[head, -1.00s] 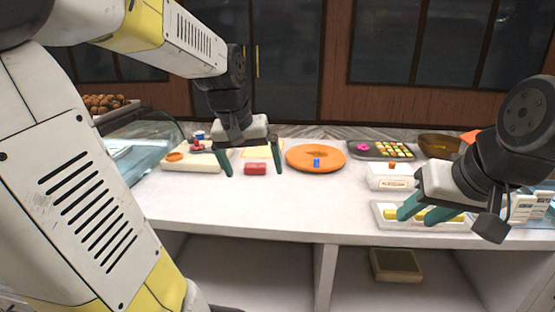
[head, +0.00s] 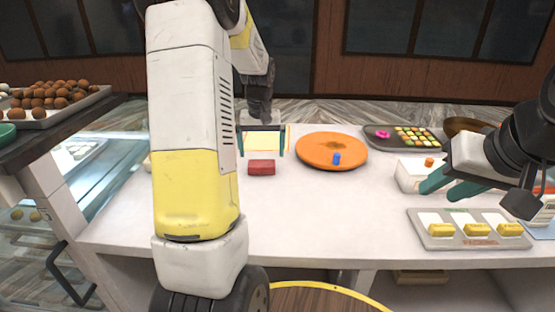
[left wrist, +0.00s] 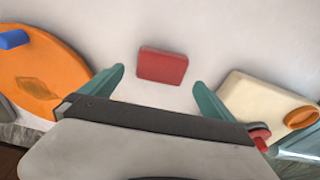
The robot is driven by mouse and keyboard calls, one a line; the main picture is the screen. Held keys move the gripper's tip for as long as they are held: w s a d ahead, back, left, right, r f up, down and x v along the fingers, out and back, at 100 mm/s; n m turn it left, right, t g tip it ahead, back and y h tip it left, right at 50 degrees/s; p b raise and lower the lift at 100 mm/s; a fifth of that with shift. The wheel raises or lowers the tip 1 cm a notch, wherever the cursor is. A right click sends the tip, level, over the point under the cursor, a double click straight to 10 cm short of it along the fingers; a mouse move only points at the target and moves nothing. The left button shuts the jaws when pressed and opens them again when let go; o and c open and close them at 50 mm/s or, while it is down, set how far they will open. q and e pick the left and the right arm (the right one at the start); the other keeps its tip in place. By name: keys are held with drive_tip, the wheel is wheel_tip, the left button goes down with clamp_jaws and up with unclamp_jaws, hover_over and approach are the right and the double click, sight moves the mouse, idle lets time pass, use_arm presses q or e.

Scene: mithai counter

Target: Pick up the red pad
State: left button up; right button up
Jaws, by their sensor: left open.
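The red pad (head: 261,167) is a small block lying on the white counter, left of the orange round board. It also shows in the left wrist view (left wrist: 162,66), just beyond and between the fingertips. My left gripper (head: 262,154) is open and empty, its green fingers pointing down behind the pad in the head view. In the left wrist view its fingers (left wrist: 158,77) stand on either side of the pad's near edge, apart from it. My right gripper (head: 437,194) is open and empty, above the counter at the right.
The orange board (head: 318,138) carries a blue piece (head: 336,158). A grey tray (head: 432,241) with yellow blocks lies at the front right; a dark sweets tray (head: 382,143) stands behind. A cream block (left wrist: 250,98) lies beside the left gripper. The counter in front of the pad is clear.

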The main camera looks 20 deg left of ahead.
sight(262, 163)
use_arm(q)
drive_tip(key=f, duration=0.5)
drive_tip(key=shift+w+a, duration=0.2)
drive_tip(key=c, duration=1.3)
